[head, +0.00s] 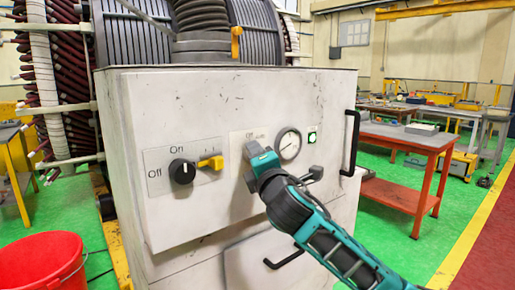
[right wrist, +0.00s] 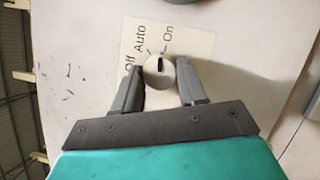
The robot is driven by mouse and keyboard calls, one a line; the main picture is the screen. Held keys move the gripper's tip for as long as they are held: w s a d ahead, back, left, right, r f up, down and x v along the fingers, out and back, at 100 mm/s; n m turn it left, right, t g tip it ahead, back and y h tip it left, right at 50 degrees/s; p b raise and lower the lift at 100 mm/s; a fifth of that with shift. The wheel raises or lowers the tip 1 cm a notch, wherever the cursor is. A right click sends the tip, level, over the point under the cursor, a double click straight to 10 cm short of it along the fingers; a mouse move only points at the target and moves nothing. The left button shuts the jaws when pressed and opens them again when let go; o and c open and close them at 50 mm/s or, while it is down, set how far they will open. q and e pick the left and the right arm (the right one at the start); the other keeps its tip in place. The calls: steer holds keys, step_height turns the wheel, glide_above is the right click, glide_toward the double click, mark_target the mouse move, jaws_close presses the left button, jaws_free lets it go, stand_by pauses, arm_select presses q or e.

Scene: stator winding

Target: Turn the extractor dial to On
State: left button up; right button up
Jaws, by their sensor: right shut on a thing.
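A grey round dial (right wrist: 158,72) with a dark pointer mark sits on a cream label plate (right wrist: 190,45) reading Off, Auto and On. In the right wrist view the mark points up the picture, roughly between Auto and On. My right gripper (right wrist: 161,84) has a finger on each side of the dial and is shut on it. In the head view my right gripper (head: 256,160) covers most of this dial on the cabinet front. My left gripper is not in view.
The white cabinet (head: 190,105) also carries a black On/Off dial (head: 182,172), a yellow switch (head: 212,162), a round gauge (head: 288,145) and black handles. A red bucket (head: 40,262) stands at the lower left. A red workbench (head: 420,138) stands to the right, with green floor around it.

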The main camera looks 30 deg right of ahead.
steer(key=shift+r+m+g+p, duration=0.1)
steer(key=shift+m+g+p, duration=0.2)
steer(key=shift+m, duration=0.6)
steer(key=o, duration=1.1)
steer(key=shift+c, duration=0.2)
steer(key=shift+s, duration=0.1)
steer(key=b+v, duration=0.1)
steer(key=v, duration=1.1)
steer(key=shift+s, duration=0.35)
